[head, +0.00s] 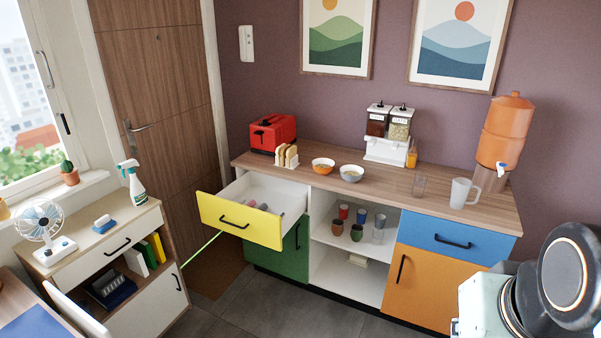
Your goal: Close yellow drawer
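The yellow drawer (238,222) is pulled well out of the left end of the wooden-topped cabinet in the head view. Its yellow front has a black bar handle (234,224). Its white inside shows a few small items, too small to name surely. The drawer sits above a green cabinet door (290,250). Part of my arm shows at the bottom right, far to the right of the drawer. My gripper's fingers cannot be made out in this view.
A blue drawer (446,238) and an orange door (428,288) are shut at the right. Cups stand on the open middle shelf. A white side cabinet (100,252) with a fan (43,227) stands at left. Grey floor (270,308) is free in front.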

